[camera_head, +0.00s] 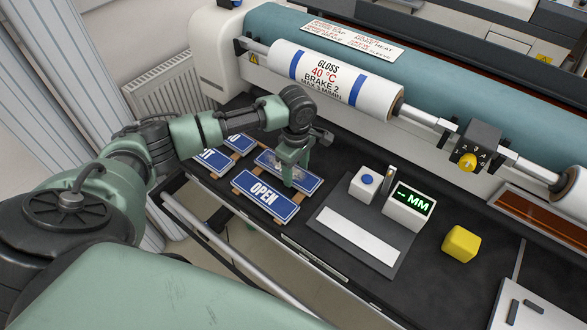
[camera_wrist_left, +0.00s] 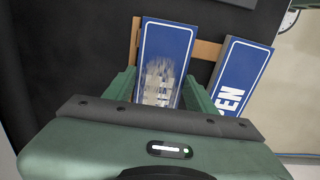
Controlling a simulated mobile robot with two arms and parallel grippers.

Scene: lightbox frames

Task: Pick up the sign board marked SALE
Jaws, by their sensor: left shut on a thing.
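My left gripper (camera_head: 292,168) is shut on a blue sign board with a white border (camera_head: 308,182), fingers on its two long sides. In the left wrist view the gripper (camera_wrist_left: 160,92) has the board (camera_wrist_left: 167,40) between its green fingers. Its white lettering is smeared and partly hidden, so I cannot read it as SALE. The board lies at the wooden rack (camera_head: 237,188); I cannot tell whether it is lifted. The OPEN board (camera_head: 265,195) lies beside it, nearer the front edge, and also shows in the left wrist view (camera_wrist_left: 243,72). My right gripper is out of view.
Two more blue boards, (camera_head: 212,162) and (camera_head: 241,143), lie to the left, lettering mostly hidden. A grey plate with a white strip (camera_head: 357,236), a display reading MM (camera_head: 408,206) and a yellow block (camera_head: 461,243) stand to the right. The large roller (camera_head: 330,78) runs behind.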

